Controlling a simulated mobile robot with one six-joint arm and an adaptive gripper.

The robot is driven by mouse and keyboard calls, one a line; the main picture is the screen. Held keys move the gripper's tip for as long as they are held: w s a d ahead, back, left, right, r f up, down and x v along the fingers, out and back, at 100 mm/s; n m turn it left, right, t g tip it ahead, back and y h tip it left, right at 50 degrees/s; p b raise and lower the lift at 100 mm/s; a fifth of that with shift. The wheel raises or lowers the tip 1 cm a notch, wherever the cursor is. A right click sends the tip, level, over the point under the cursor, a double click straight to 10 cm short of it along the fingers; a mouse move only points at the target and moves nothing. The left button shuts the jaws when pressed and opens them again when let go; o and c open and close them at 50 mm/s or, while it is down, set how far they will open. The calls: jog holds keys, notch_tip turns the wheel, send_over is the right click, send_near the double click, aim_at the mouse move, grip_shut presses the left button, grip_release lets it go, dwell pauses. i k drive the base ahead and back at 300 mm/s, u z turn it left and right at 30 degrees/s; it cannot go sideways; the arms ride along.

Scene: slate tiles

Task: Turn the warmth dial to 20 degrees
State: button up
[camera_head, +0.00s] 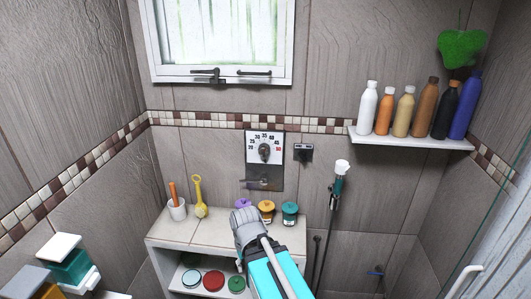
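The warmth dial (264,151) is a dark round knob on a white plate (251,157) with a number scale, on the tiled back wall below the mosaic band. The numbers run from low at the left, over the top, to a red one at the right. The knob is too small to read its exact setting. My arm, teal and grey, rises from the bottom middle, in front of the white shelf unit and below the dial. I cannot make out my gripper's fingers in this view. Nothing of mine touches the dial.
The shelf unit (205,234) bears a cup, a yellow scoop and several coloured jars. A teal and white handheld piece (338,183) stands right of the dial. A wall shelf (411,139) holds several bottles at the right.

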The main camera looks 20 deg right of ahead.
aim_at(264, 148)
jog(key=z, duration=0.8)
jog(key=i, duration=0.35)
jog(key=z, duration=0.6)
